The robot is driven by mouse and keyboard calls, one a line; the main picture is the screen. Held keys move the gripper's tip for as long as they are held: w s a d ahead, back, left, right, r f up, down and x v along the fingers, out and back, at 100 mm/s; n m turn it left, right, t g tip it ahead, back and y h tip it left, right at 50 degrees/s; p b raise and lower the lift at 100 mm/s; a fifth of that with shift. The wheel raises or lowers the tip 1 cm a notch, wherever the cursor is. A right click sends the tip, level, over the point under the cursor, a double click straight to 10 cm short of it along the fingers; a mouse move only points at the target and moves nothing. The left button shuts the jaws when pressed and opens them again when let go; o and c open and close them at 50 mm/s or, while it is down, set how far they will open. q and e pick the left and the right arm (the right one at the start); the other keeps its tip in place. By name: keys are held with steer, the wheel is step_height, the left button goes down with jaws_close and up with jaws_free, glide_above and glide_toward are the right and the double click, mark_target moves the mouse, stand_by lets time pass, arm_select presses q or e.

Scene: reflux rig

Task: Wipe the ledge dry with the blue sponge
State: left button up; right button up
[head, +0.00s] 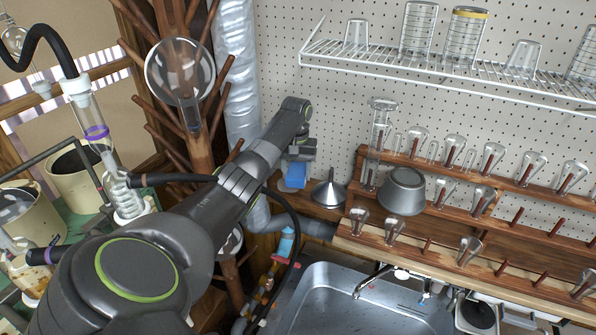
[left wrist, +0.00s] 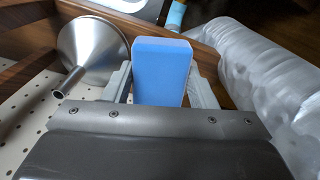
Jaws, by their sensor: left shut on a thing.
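The blue sponge (head: 296,175) is held in my left gripper (head: 297,165), low in front of the pegboard wall in the head view. In the left wrist view the sponge (left wrist: 162,72) stands between the two fingers of my left gripper (left wrist: 160,85), which is shut on it. The wooden ledge (head: 318,206) lies below the sponge, just left of the sink. I cannot tell whether the sponge touches the ledge, nor whether the ledge is wet. My right gripper is in neither view.
A metal funnel (head: 329,192) stands on the ledge close right of the sponge; it also shows in the left wrist view (left wrist: 92,50). A silver duct (head: 238,75) rises at left. A peg rack with glassware (head: 480,205) and the sink (head: 345,300) are to the right.

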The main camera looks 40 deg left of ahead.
arm_select(q)
steer(key=a+f+b, duration=0.1)
steer(key=w+a+f+b, duration=0.1)
steer(key=f, duration=0.1)
steer(key=a+f+b, duration=0.1)
steer(key=shift+w+f, duration=0.2)
steer(key=shift+w, duration=0.15)
steer(key=shift+d+f, duration=0.1)
steer(key=shift+f, duration=0.2)
steer(key=shift+f+b, duration=0.35)
steer(key=shift+b, duration=0.05)
steer(key=shift+s+f, duration=0.1)
steer(key=shift+f, duration=0.05)
steer(key=shift+d, duration=0.2)
